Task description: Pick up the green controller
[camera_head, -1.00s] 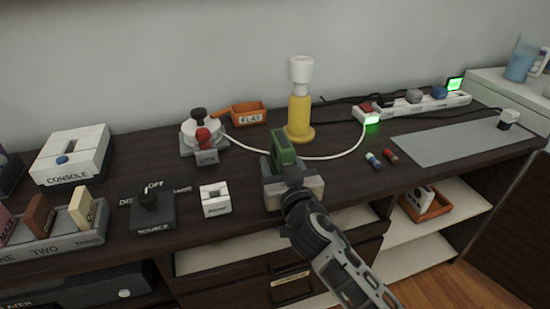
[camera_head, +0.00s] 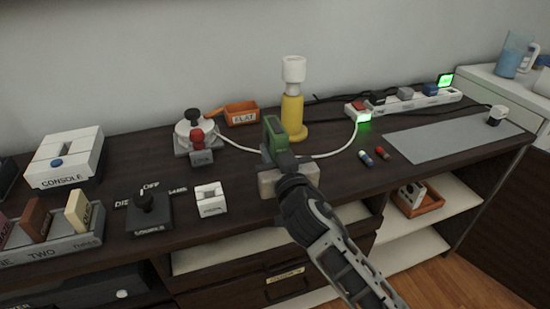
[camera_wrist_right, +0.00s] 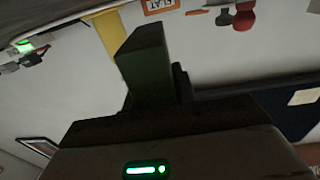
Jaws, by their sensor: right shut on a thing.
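The green controller (camera_head: 274,132), a dark green upright block, is held in my right gripper (camera_head: 279,151) in the head view, over the front middle of the dark desk. The right wrist view also shows the green block (camera_wrist_right: 147,66), standing out from the dark jaws (camera_wrist_right: 160,115). My right gripper is shut on it. The jaws and wrist hide its lower part, and I cannot tell its exact height above the desk. My left gripper is in neither view.
A yellow lamp (camera_head: 292,115) stands close behind the controller. A white cable (camera_head: 335,152) runs behind it. A white block (camera_head: 210,200) and a black switch box (camera_head: 150,213) lie to the left. A grey mat (camera_head: 450,140) is at the right.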

